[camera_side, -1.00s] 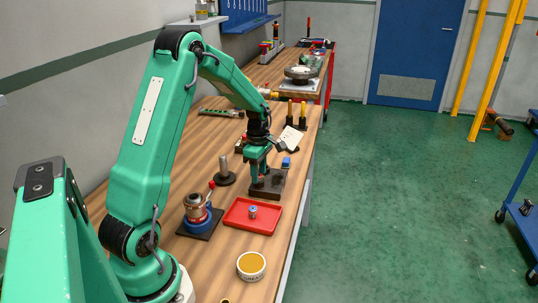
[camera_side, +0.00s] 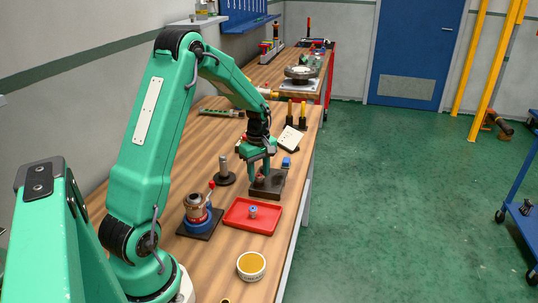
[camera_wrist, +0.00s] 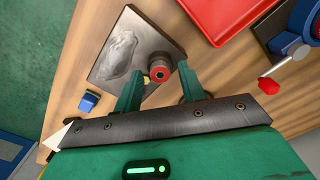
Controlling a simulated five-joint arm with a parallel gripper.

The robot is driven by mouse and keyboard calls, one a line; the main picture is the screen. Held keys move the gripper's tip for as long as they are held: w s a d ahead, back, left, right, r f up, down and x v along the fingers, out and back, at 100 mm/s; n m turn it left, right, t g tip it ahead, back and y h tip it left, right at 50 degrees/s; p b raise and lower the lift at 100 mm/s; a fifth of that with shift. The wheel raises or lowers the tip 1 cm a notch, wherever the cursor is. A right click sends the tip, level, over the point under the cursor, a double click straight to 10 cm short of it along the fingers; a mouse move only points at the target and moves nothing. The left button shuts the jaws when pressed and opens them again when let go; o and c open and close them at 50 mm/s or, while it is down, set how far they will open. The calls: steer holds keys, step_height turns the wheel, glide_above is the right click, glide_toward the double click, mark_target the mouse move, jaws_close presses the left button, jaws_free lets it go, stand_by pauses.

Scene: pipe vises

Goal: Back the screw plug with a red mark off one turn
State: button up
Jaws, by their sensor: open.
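The screw plug with red on it (camera_wrist: 158,70) stands at the edge of a dark metal block in the wrist view. The dark block (camera_wrist: 112,62) also shows in the side view (camera_side: 272,190). My gripper (camera_wrist: 160,88) is open, with one green finger on each side of the plug. I cannot tell whether either finger touches it. In the side view my gripper (camera_side: 261,177) is low over the block, and the plug is mostly hidden there.
A red tray (camera_side: 273,229) holding a small blue-topped part (camera_side: 253,211) lies nearer the camera. A round device with a red-knobbed lever (camera_side: 197,208) stands left of it. A grey post (camera_side: 224,168) stands left of my gripper. A small blue block (camera_side: 286,162) lies behind the dark block.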

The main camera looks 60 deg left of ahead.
steer(key=m, duration=1)
steer(key=shift+m, duration=0.3)
stand_by(0.4)
jaws_close()
